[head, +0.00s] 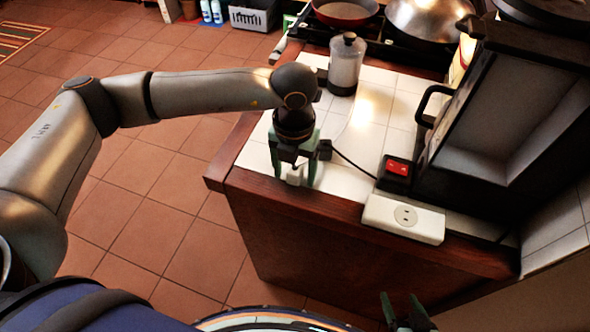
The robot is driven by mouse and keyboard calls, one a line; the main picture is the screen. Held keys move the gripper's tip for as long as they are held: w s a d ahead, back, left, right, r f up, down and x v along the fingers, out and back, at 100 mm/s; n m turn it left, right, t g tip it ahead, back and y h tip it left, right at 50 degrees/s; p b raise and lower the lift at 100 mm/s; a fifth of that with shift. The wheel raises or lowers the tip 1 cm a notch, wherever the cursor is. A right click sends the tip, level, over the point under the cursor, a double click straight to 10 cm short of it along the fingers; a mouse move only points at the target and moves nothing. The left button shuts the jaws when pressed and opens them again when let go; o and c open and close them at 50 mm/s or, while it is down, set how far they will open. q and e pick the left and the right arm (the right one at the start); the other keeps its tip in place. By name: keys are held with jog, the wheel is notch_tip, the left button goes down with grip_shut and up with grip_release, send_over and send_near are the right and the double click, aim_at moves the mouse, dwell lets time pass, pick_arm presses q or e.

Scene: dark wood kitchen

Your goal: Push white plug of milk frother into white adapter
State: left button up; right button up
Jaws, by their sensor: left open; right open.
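The milk frother (345,66), a clear jar with a dark lid, stands upright on the white-tiled counter. A thin pale cord seems to run from it toward my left gripper. My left gripper (294,180) points down over the counter's left front corner, its green fingers open on either side of a small white plug (294,176). I cannot tell whether a finger touches the plug. The white adapter (404,217), with a round socket on top, lies at the counter's front edge to the right. My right gripper (404,312) is open and empty at the bottom edge, partly cut off.
A black block with a red switch (397,168) sits just behind the adapter, with a black cable running left from it. A large dark appliance (510,110) fills the right side. Pans (345,10) stand on the stove behind. Counter tiles between plug and adapter are mostly clear.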

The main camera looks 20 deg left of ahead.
dwell(0.3)
pick_arm(q)
grip_shut()
dwell(0.5)
